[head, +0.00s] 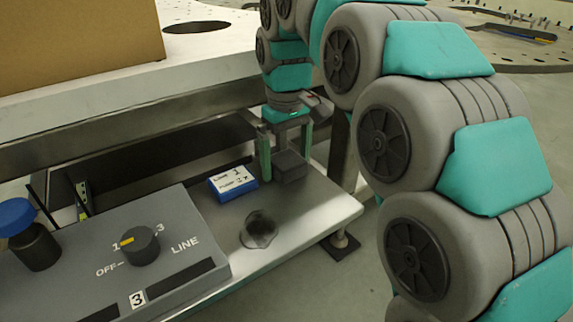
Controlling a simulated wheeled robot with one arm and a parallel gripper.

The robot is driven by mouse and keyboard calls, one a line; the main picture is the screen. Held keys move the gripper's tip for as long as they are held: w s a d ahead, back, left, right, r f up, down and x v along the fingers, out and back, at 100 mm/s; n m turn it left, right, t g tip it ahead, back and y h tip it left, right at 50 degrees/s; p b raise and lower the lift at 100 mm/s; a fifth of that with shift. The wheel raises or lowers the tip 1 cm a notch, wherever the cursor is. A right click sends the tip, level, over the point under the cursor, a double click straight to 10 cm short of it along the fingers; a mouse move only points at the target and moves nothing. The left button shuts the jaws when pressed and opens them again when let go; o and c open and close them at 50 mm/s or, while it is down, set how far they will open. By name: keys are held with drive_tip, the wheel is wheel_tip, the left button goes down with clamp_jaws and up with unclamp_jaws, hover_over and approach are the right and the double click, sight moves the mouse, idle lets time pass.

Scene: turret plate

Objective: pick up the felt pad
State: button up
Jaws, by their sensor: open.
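A dark grey block (291,168), which looks like the felt pad, lies on the lower metal shelf (325,208) near its right end. My gripper (286,165) points down over it with its jaws open. One teal finger is at the block's left side and the other at its far right side. The fingers appear to straddle the block, but I cannot tell whether either touches it. The block's back is partly hidden by the gripper.
A blue box with a white label (232,182) lies just left of the gripper. A dark, glassy round piece (258,230) sits in front. A grey switch box (150,250) and a blue-capped jar (33,240) stand left. The white upper table (200,60) overhangs the shelf.

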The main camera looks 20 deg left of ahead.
sight(286, 159)
drive_tip(key=c, duration=1.2)
drive_tip(key=shift+r, duration=0.15)
drive_tip(key=shift+w+r, duration=0.1)
drive_tip(key=shift+r, duration=1.55)
drive_tip(key=s+d, duration=0.1)
drive_tip(key=s, duration=0.4)
drive_tip(key=s+d+r+b, duration=0.1)
drive_tip(key=s+d, duration=0.1)
drive_tip(key=s, duration=0.3)
drive_tip(key=s+d, duration=0.1)
drive_tip(key=s, duration=0.4)
drive_tip(key=shift+s+d+r+b, duration=0.15)
drive_tip(key=shift+s+r+b, duration=0.1)
drive_tip(key=shift+b, duration=0.15)
